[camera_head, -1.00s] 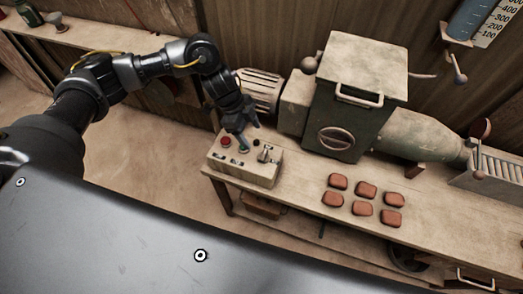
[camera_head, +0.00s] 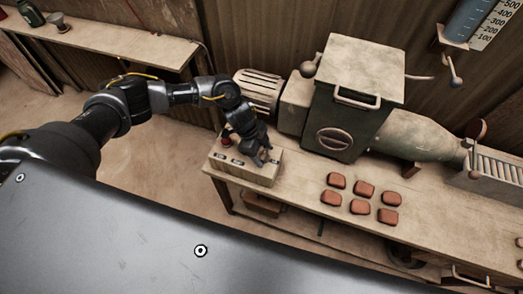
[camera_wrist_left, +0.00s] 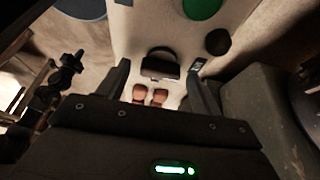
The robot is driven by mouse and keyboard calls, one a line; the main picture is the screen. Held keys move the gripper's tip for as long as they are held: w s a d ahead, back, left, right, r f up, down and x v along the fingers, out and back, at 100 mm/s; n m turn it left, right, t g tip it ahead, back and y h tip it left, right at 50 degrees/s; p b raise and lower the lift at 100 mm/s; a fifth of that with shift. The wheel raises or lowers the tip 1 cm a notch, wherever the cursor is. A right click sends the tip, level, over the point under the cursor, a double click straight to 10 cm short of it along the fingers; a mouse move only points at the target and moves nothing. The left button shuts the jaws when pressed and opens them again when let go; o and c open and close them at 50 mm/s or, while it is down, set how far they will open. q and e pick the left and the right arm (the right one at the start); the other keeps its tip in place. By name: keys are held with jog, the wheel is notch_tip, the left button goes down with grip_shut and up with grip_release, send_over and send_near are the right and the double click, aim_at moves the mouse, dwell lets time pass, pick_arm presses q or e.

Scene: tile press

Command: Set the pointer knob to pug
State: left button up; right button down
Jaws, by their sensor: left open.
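The control box (camera_head: 243,172) stands at the left end of the bench. My left gripper (camera_head: 264,159) is over its right part, pointing down, and hides the pointer knob in the head view. In the left wrist view a dark knob (camera_wrist_left: 160,66) with a pale lower edge, apparently the pointer knob, shows between the fingertips of my open left gripper (camera_wrist_left: 158,74). Gaps show on both sides of it. A small dark label (camera_wrist_left: 197,66) lies beside the right finger; its text is unreadable. My right gripper is not in view.
The wrist view shows a green button (camera_wrist_left: 202,6) and a round dark knob (camera_wrist_left: 217,42) nearby. Several reddish tiles (camera_head: 362,190) lie on the bench (camera_head: 300,185) to the right. The press body (camera_head: 350,110) stands behind. Bare bench lies between box and tiles.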

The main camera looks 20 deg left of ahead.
pick_arm(q)
jog(key=shift+a, duration=0.1)
jog(key=c, duration=1)
jog(key=shift+w+f+m+g+b, duration=0.2)
jog(key=shift+m+g+b, duration=0.1)
jog(key=shift+m+b, duration=0.8)
jog(key=m+g+b, duration=0.1)
jog(key=m+b, duration=0.1)
jog(key=m+y+b, duration=0.1)
jog(key=m+b, duration=0.2)
jog(key=shift+d+g, duration=0.2)
jog(key=shift+g, duration=0.2)
jog(key=shift+w+m+g+y+b, duration=0.1)
jog(key=shift+m+g+y+b, duration=0.25)
jog(key=shift+m+b, duration=0.65)
jog(key=m+y+b, duration=0.1)
jog(key=m, duration=0.1)
jog(key=shift+r+m+g, duration=0.1)
jog(key=shift+m+g, duration=0.15)
jog(key=shift+m, duration=0.15)
jog(key=m+y+b, duration=0.1)
jog(key=m, duration=0.2)
jog(key=m+y+b, duration=0.1)
jog(key=m+b, duration=0.1)
jog(key=shift+d+r+m, duration=0.1)
jog(key=shift+d+m, duration=0.1)
jog(key=shift+m, duration=0.2)
jog(key=shift+g, duration=0.3)
jog(key=o, duration=1)
